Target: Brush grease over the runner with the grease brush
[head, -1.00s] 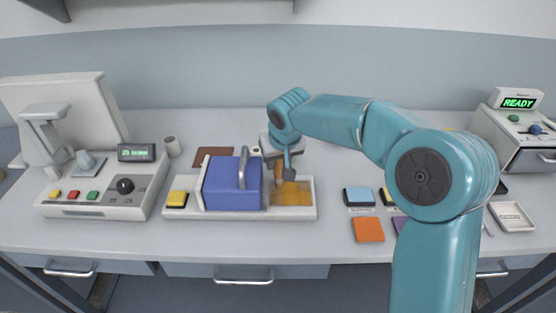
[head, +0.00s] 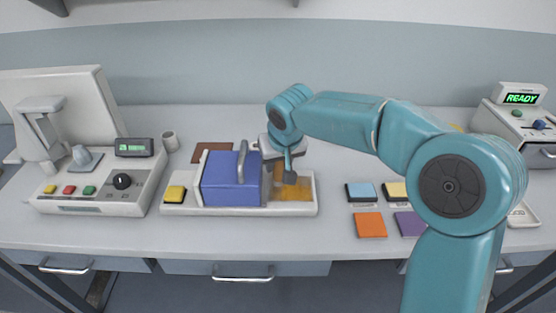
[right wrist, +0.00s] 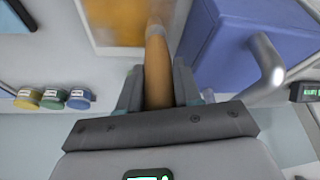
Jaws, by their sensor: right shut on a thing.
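My right gripper (right wrist: 158,92) is shut on the wooden handle of the grease brush (right wrist: 157,70), which points away from the wrist camera. The brush's far end sits at the edge of an amber-coloured patch, and its bristles are not clear. In the head view my right gripper (head: 289,170) is over the right part of a white tray (head: 235,211). The amber patch (head: 298,193), seemingly the runner with grease on it, lies in that part. A blue block with a grey handle (head: 230,184) stands left of it. My left gripper is not in view.
A yellow button block (head: 175,194) sits at the tray's left end. A control box with a display (head: 100,190) stands further left. Coloured squares, such as an orange one (head: 370,224), lie right of the tray. Small colour-lidded jars (right wrist: 54,98) show in the wrist view.

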